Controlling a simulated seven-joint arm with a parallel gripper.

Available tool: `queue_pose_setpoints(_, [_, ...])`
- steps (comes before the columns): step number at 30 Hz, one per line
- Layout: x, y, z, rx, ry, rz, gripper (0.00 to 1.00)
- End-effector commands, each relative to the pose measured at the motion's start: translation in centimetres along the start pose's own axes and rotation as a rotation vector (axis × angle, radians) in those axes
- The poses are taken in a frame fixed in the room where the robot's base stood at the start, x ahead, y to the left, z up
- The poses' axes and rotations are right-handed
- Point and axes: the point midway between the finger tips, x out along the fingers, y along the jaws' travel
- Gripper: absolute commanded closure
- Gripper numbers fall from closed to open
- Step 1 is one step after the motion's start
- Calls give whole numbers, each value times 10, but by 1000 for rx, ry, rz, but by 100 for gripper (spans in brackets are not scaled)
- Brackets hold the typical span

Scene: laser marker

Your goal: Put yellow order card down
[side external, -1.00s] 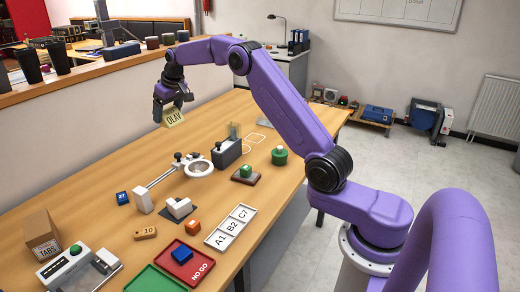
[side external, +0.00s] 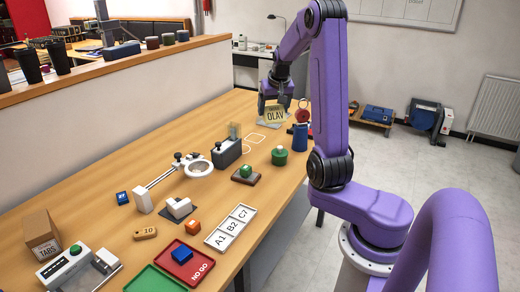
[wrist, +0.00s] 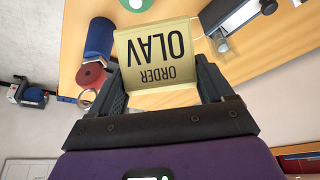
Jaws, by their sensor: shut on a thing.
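The yellow order card (side external: 275,116), lettered OLAV, is held upright in my gripper (side external: 275,100) near the far end of the wooden table. In the wrist view the card (wrist: 153,60) sits between the two fingers of my gripper (wrist: 160,80), which is shut on it. Its lettering reads ORDER OLAV, upside down there. White outlines (side external: 254,138) are marked on the table just left of and nearer than the card. The card looks raised above the table, but the exact gap cannot be told.
A blue cylinder (side external: 300,138) stands right of the card, with a red round part (side external: 303,115) above or behind it. A green round container (side external: 279,156) and a grey box (side external: 227,153) stand nearer. Bare tabletop (side external: 215,115) lies left of the card.

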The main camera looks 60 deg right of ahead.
Motion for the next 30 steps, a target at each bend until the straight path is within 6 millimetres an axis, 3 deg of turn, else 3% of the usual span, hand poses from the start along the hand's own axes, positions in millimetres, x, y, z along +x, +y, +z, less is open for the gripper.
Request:
queue_pose_setpoints(2, [2,9,10,24,-4,9,49])
queue_pose_setpoints(9, [37,6,22,17,-5,7,49])
queue_pose_setpoints(13, [47,6,22,16,-3,7,49])
queue_pose_setpoints(30, [126,-6,-45,16,-5,7,49])
